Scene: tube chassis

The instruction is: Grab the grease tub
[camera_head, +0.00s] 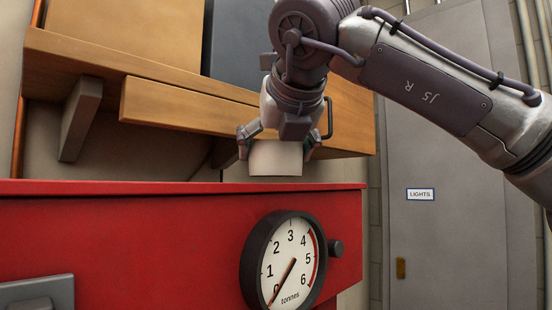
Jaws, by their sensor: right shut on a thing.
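A pale cream tub (276,158), which looks like the grease tub, is between the fingers of my right gripper (277,143). The fingers close on it from both sides, and the gripper points down. The tub is upright just above the top edge of the red cabinet (120,235). I cannot tell whether its base touches a surface behind that edge. My left gripper is not in view.
A wooden shelf (190,105) with a drawer front is close behind my right gripper. A round dial gauge (286,262) sticks out from the red cabinet's front. A grey door (440,230) with a LIGHTS sign stands at the right.

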